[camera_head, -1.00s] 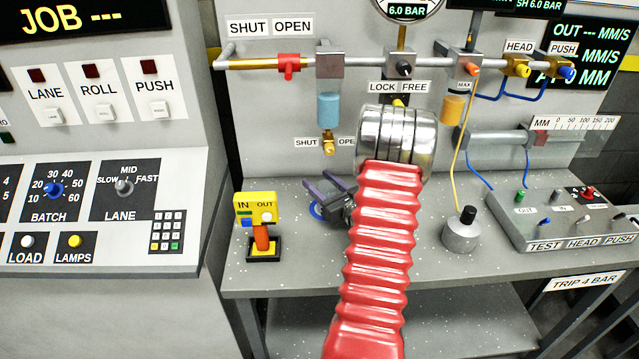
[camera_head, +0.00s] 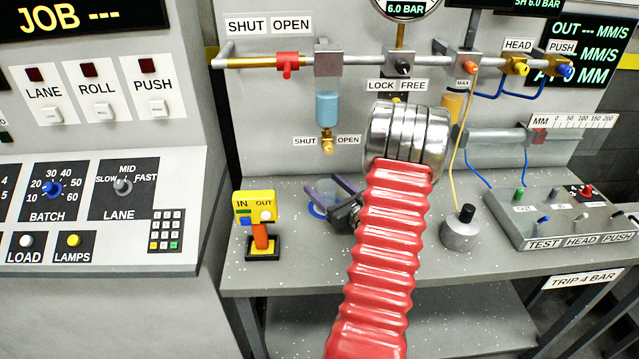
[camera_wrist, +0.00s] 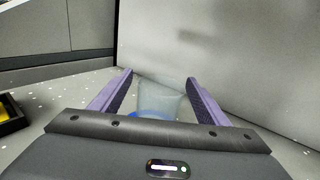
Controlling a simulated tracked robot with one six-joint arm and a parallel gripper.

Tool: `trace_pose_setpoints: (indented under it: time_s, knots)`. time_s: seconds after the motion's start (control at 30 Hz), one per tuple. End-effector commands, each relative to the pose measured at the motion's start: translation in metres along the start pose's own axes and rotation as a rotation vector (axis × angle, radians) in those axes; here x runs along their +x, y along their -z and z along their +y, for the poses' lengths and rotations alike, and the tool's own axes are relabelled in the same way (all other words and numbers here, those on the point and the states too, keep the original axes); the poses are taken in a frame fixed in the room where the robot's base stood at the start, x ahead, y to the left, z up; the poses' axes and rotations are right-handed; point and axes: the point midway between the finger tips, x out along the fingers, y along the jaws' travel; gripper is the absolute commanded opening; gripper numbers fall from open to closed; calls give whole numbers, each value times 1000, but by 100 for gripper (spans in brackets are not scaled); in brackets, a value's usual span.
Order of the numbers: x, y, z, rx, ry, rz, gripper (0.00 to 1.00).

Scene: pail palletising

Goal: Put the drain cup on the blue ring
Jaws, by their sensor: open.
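The drain cup is a clear, pale tumbler (camera_wrist: 162,97) between my jaws in the wrist view. In the head view it shows faintly (camera_head: 326,196) beside the purple jaws. The blue ring (camera_wrist: 147,114) shows at the cup's base in the wrist view, and its edge shows in the head view (camera_head: 316,211). The cup appears upright over the ring; its exact seating is partly hidden by my gripper. My gripper (camera_wrist: 160,84) is open, with one purple jaw on each side of the cup. In the head view my gripper (camera_head: 328,188) is low over the bench.
A blue-bodied filter bowl (camera_head: 327,108) with a brass drain tap (camera_head: 327,143) hangs above. A yellow IN/OUT box (camera_head: 256,208) stands left. A grey cylinder with a black knob (camera_head: 462,230) and a switch box (camera_head: 565,215) stand right on the bench (camera_head: 300,268).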

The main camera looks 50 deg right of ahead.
Motion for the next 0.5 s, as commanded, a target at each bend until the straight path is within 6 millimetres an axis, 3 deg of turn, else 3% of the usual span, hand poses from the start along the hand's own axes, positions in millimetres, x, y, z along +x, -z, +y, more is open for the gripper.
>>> trace_pose_setpoints:
  time_s: [0.3, 0.5]
  knots:
    - [-56, 0, -1, 1, 4, 0, 69]
    - [-80, -1, -1, 0, 3, -1, 69]
